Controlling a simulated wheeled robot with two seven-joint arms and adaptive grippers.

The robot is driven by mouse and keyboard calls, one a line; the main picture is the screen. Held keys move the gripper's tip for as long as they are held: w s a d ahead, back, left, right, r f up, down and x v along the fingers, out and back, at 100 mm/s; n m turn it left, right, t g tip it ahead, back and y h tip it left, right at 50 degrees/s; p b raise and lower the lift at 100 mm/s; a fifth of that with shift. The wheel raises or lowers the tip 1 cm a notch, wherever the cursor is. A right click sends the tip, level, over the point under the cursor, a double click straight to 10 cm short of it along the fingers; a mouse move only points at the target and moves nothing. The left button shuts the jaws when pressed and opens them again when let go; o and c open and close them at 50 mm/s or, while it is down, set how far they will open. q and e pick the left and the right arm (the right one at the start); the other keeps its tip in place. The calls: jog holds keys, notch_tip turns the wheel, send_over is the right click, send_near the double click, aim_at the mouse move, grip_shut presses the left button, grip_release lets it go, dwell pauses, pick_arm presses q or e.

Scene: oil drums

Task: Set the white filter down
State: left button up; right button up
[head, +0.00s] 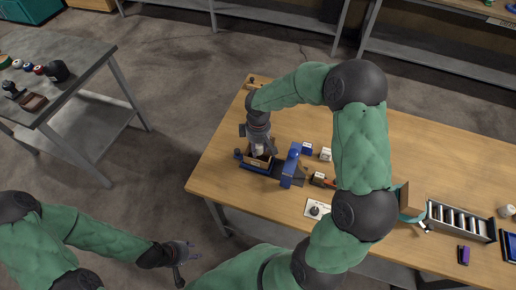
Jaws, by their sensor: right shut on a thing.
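My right gripper (259,148) points down over the left part of the wooden workbench (222,165). It is shut on the white filter (258,149), a small pale piece mostly hidden between the fingers. I cannot tell whether the filter touches the box. My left gripper (186,262) is empty and open, low over the floor in front of the bench.
A rack of cylinders (460,220) stands at the bench's right. A grey table (62,70) with small items is at far left. My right arm hides the bench's middle.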

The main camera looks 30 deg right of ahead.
jog(key=shift+f, duration=0.4)
jog(key=shift+f+b, duration=0.35)
jog(key=shift+f, duration=0.1)
jog(key=shift+s+f, duration=0.1)
jog(key=o, duration=1.2)
jog(key=shift+f, duration=0.1)
jog(key=shift+c, duration=0.2)
